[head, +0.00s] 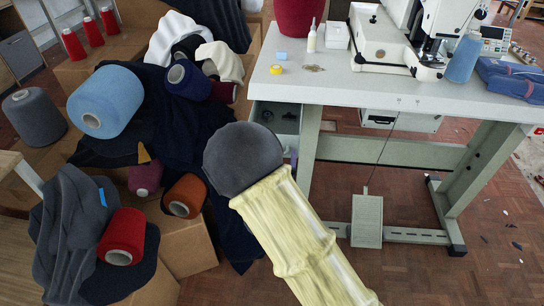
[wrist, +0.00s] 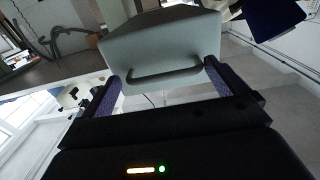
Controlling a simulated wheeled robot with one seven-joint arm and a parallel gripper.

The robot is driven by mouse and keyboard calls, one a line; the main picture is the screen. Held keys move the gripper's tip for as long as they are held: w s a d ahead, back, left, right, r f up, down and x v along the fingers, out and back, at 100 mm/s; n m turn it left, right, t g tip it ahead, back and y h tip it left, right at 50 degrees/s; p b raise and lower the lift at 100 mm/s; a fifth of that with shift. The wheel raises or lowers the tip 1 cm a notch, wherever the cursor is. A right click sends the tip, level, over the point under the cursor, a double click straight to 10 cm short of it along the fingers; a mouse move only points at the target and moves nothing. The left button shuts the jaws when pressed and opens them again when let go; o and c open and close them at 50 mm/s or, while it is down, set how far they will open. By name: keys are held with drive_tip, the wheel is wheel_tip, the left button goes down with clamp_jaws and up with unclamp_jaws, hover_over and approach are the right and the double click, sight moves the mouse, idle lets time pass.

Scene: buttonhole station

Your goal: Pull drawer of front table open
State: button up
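The front table (head: 335,87) has a pale grey top and grey-green legs. A pale grey drawer (wrist: 160,48) with a dark bar handle (wrist: 165,74) fills the upper middle of the wrist view. My gripper (wrist: 163,72) is open, with one finger on each side of the handle in the picture. Nothing shows clamped between the fingers; whether they touch the drawer I cannot tell. In the head view, the dark rounded end of my arm hides my gripper.
Wool cones and dark cloth are heaped on boxes left of my arm, including a blue cone (head: 105,101) and a red cone (head: 122,237). A sewing machine (head: 395,47) stands on the table. Floor at the lower right is mostly clear.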

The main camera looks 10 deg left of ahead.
drive_tip(key=s+d+p, duration=0.1)
drive_tip(key=s+d, duration=0.1)
drive_tip(key=s, duration=1.5)
drive_tip(key=shift+s+p, duration=0.15)
drive_tip(key=shift+p, duration=0.25)
drive_tip(key=shift+d, duration=0.1)
drive_tip(key=w+d+f+m+g+h, duration=0.1)
drive_tip(key=w+d+f+m+g, duration=0.15)
drive_tip(key=w+d+g, duration=0.65)
drive_tip(key=s+d+r+n+g+h, duration=0.1)
drive_tip(key=s+d+r+g, duration=0.3)
drive_tip(key=d, duration=0.6)
drive_tip(key=s+d+r+g, duration=0.2)
drive_tip(key=s+d, duration=0.4)
drive_tip(key=d, duration=0.3)
drive_tip(key=w+p+v, duration=0.2)
drive_tip(key=p+v, duration=0.9)
drive_tip(key=w+r+p+v, duration=0.1)
drive_tip(key=w+p+v, duration=0.2)
drive_tip(key=p+v, duration=0.7)
drive_tip(key=w+r+p+v, duration=0.1)
drive_tip(key=w+p+v, duration=0.2)
drive_tip(key=p+v, duration=0.8)
drive_tip(key=shift+s+a+r+p, duration=0.35)
drive_tip(key=shift+p, duration=0.35)
